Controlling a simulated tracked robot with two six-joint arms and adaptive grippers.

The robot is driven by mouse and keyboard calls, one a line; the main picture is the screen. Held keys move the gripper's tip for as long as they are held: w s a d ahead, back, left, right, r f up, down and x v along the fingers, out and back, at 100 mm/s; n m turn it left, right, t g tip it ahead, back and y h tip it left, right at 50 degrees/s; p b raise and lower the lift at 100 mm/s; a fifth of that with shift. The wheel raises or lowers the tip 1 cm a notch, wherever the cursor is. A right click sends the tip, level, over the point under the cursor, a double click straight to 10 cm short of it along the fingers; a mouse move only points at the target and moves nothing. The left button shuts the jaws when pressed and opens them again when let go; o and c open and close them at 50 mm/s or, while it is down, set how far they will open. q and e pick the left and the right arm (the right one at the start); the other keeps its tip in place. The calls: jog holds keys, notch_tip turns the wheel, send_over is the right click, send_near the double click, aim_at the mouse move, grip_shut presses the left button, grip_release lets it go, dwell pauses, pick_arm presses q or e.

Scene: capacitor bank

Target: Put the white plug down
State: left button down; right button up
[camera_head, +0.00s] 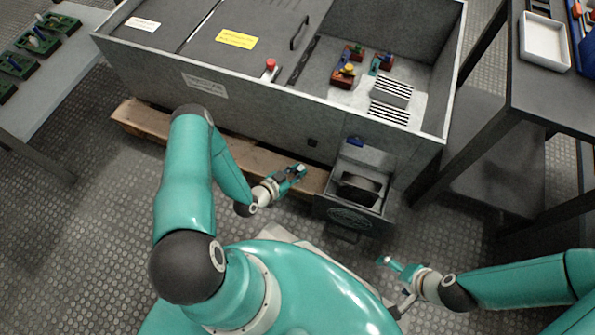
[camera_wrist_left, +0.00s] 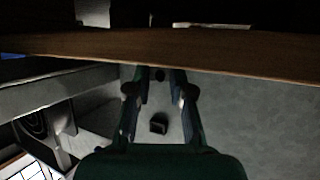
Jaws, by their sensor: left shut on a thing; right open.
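My left gripper (camera_head: 292,173) is in front of the lower front wall of the grey cabinet, beside the wooden beam under it. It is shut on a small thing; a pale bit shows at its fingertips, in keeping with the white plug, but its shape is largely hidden. In the left wrist view the two fingers (camera_wrist_left: 160,82) reach toward the brown beam (camera_wrist_left: 220,52), and the plug cannot be made out clearly there. My right gripper (camera_head: 392,286) is open and empty, low over the floor at the right.
The open grey cabinet (camera_head: 225,90) holds several coloured parts and striped blocks. An open box (camera_head: 352,215) sticks out at its front, right of my left gripper. A dark table with a white tray (camera_head: 545,42) stands right; a bench (camera_head: 60,75) stands left.

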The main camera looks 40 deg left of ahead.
pick_arm(q)
jog(key=shift+f+b, duration=0.35)
jog(key=shift+f, duration=0.2)
jog(key=c, duration=1)
grip_release()
jog(key=shift+f, duration=0.1)
jog(key=shift+c, duration=0.2)
jog(key=shift+s, duration=0.1)
jog(key=shift+r+p, duration=0.55)
jog(key=shift+p, duration=0.05)
jog(key=p+v, duration=0.3)
jog(key=v, duration=0.9)
jog(key=shift+p, duration=0.35)
jog(key=shift+r, duration=0.25)
